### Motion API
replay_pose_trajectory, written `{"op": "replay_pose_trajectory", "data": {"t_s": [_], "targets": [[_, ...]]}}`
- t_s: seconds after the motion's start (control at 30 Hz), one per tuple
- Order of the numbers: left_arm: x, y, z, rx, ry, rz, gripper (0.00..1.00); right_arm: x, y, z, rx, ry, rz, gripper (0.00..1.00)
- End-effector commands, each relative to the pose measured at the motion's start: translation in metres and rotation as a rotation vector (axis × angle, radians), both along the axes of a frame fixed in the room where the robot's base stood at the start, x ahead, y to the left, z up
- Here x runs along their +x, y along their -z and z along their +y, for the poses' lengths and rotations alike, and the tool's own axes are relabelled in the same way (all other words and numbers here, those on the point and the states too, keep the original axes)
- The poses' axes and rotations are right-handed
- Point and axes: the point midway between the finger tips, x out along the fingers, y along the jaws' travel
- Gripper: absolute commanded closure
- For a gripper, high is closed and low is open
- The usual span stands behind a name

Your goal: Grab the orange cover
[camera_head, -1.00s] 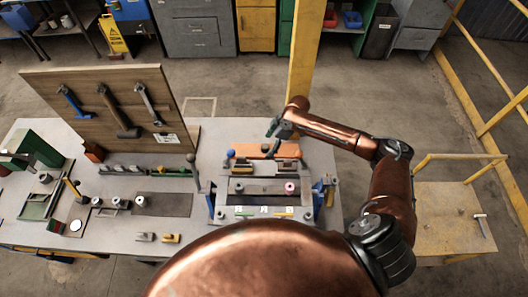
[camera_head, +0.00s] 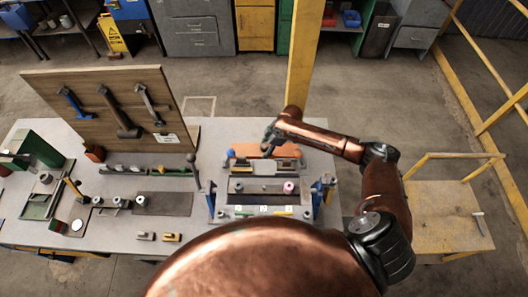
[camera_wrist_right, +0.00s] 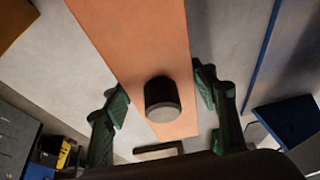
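The orange cover (camera_head: 244,150) is a flat orange plate at the back of the fixture on the table. In the right wrist view the cover (camera_wrist_right: 135,40) runs lengthwise, with a dark round knob (camera_wrist_right: 162,98) standing on it. My right gripper (camera_head: 268,150) is over the cover. In the right wrist view its green fingers (camera_wrist_right: 160,100) are spread, one on each side of the knob and apart from it. Whether the fingertips reach down to the cover's height is unclear. My left gripper does not show in these views.
The fixture (camera_head: 262,199) in front of the cover has blue uprights at its sides. A wooden tool board (camera_head: 105,105) stands to the left on the grey table. A yellow post (camera_head: 304,60) rises behind the table. Small parts and a green machine (camera_head: 38,147) fill the left side.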

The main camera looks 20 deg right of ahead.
Motion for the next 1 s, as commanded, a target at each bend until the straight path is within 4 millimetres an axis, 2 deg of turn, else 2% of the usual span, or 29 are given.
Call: {"op": "replay_pose_trajectory", "data": {"t_s": [0.07, 0.43, 0.77, 0.87, 1.0], "targets": [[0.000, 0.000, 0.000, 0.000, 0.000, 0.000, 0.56, 0.000, 0.000, 0.000, 0.000, 0.000, 0.000, 0.55], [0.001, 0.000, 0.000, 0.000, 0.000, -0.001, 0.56, 0.001, -0.001, 0.000, 0.000, 0.000, -0.001, 0.80], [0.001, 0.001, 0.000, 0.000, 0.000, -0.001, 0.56, 0.001, -0.007, 0.000, 0.001, 0.000, -0.003, 0.80], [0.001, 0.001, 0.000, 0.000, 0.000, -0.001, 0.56, 0.001, -0.017, 0.000, 0.000, -0.001, -0.004, 0.80], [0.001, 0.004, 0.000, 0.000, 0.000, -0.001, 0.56, 0.002, -0.043, -0.001, -0.001, -0.002, -0.006, 0.80]]}}
